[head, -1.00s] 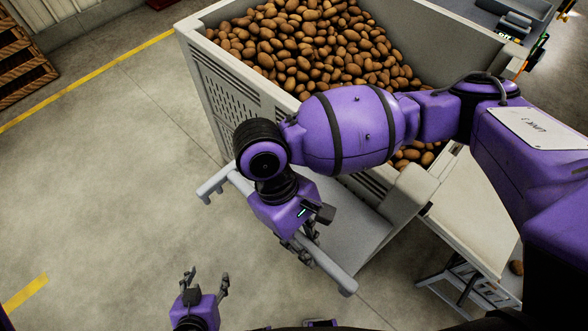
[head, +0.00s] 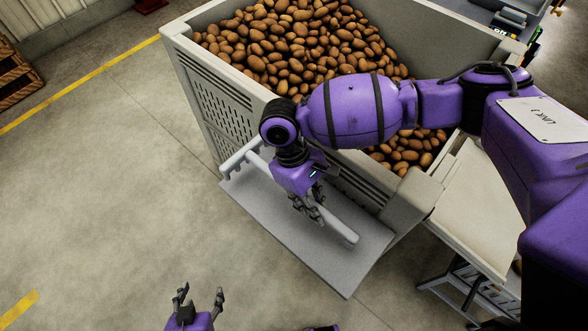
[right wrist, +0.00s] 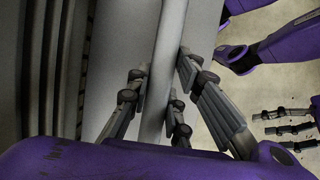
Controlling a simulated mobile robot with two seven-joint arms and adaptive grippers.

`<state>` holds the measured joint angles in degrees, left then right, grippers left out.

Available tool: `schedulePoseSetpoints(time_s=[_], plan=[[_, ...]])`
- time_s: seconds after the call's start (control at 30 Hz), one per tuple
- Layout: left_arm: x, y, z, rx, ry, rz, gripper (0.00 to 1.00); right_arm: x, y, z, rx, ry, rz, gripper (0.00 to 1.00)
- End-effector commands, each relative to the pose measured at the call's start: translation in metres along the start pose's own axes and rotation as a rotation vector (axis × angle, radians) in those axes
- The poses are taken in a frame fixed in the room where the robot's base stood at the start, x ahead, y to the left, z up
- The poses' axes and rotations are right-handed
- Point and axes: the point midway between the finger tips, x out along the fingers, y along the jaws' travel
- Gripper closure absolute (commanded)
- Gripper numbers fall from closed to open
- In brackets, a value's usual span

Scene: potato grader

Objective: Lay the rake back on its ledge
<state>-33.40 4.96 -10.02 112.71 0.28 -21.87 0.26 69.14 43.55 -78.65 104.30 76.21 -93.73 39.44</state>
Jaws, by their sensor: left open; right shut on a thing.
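The light grey rake (head: 342,229) is over the grey ledge (head: 345,268) on the near side of the potato bin. Its crosspiece (head: 234,163) is at the ledge's left end, and its handle slants down to the right. I cannot tell whether the rake touches the ledge. My right gripper (head: 312,210) is shut on the rake's handle. In the right wrist view, the right fingers (right wrist: 160,100) close around the rake's bar (right wrist: 168,50), with grey ledge on both sides. My left gripper (head: 200,292) is open and empty, low over the floor, apart from the rake.
The grey bin (head: 205,100) full of potatoes (head: 300,50) rises directly behind the ledge. A pale table or conveyor (head: 475,205) stands right of it. A wooden crate (head: 14,80) is at far left. The floor (head: 100,200) left of the ledge is clear.

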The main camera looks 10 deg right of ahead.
Motion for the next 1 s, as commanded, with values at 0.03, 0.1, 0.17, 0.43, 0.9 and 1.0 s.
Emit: schedulePoseSetpoints(time_s=[0.03,0.1,0.17,0.43,0.9,1.0], plan=[[0.001,0.001,-0.002,-0.005,0.004,0.000,0.45,0.003,0.002,-0.002,0.000,0.000,-0.001,1.00],[0.001,0.002,-0.002,-0.009,0.005,-0.001,0.45,0.008,0.006,-0.007,0.002,0.000,-0.001,1.00],[0.001,0.002,0.001,-0.010,0.002,-0.001,0.45,0.017,0.006,-0.011,0.000,-0.002,-0.002,1.00],[0.001,-0.002,0.008,-0.008,-0.008,-0.008,0.45,0.034,0.006,-0.019,0.000,0.003,0.001,1.00],[0.000,-0.004,0.010,-0.001,-0.012,-0.008,0.45,0.036,0.007,-0.020,0.001,0.002,0.001,0.62],[0.000,-0.003,0.010,-0.001,-0.012,-0.007,0.45,0.036,0.007,-0.020,0.001,0.001,0.001,0.62]])
